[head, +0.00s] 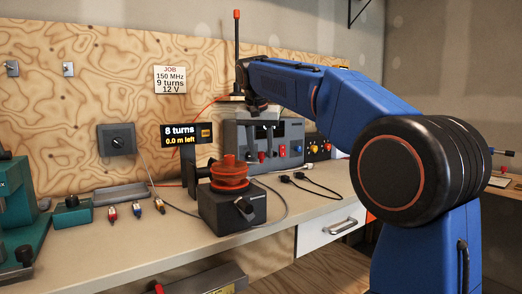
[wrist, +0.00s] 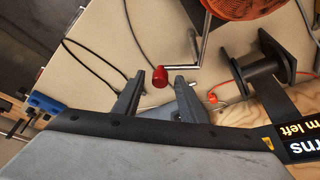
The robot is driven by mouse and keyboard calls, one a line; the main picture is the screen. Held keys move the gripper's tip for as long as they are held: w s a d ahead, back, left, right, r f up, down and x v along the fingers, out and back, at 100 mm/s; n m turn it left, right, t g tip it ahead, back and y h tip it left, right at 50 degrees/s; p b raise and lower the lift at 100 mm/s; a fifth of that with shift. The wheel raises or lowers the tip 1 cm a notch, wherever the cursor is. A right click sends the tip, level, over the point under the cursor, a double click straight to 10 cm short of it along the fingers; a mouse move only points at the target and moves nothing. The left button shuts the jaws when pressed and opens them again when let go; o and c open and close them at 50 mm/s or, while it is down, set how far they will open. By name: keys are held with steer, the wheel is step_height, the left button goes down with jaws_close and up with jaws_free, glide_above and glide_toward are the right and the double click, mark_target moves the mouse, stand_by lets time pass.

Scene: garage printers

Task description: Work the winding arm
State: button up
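The winder (head: 232,208) is a dark box on the bench with an orange former (head: 229,172) on top. In the wrist view the orange former (wrist: 240,8) is cut off by the top edge. Thin metal bars (wrist: 205,42) beside it appear to be the winding arm. A red handle (wrist: 160,76) lies between and slightly beyond my fingertips. My gripper (wrist: 155,85) is open and I see no contact with the handle. In the head view my gripper (head: 262,128) hangs behind and right of the winder. The display (head: 187,134) reads 8 turns, 0.0 m left.
A job card (head: 171,79) reads 150 MHz, 9 turns, 12 V. A grey power supply (head: 290,142) stands at the back. A black spool (wrist: 252,62) is right of my fingers in the wrist view. Cables (head: 298,179) lie on the bench; small coloured tools (head: 136,209) lie left.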

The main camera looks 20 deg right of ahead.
jaws_close()
steer(key=shift+w+n, duration=0.15)
steer(key=shift+n, duration=0.15)
steer(key=shift+w+d+n+y, duration=0.25)
steer(key=shift+w+n+y, duration=0.2)
steer(key=shift+n, duration=0.35)
steer(key=shift+w+a+n+y, duration=0.25)
steer(key=shift+w+n+y, duration=0.5)
steer(key=shift+n, duration=0.9)
steer(key=shift+w+a+n+y, duration=0.2)
steer(key=shift+w+n+y, duration=0.3)
steer(key=shift+w+n, duration=0.8)
steer(key=shift+w+a+n+y, duration=0.25)
steer(key=shift+w+n+y, duration=0.35)
steer(key=shift+n, duration=1.35)
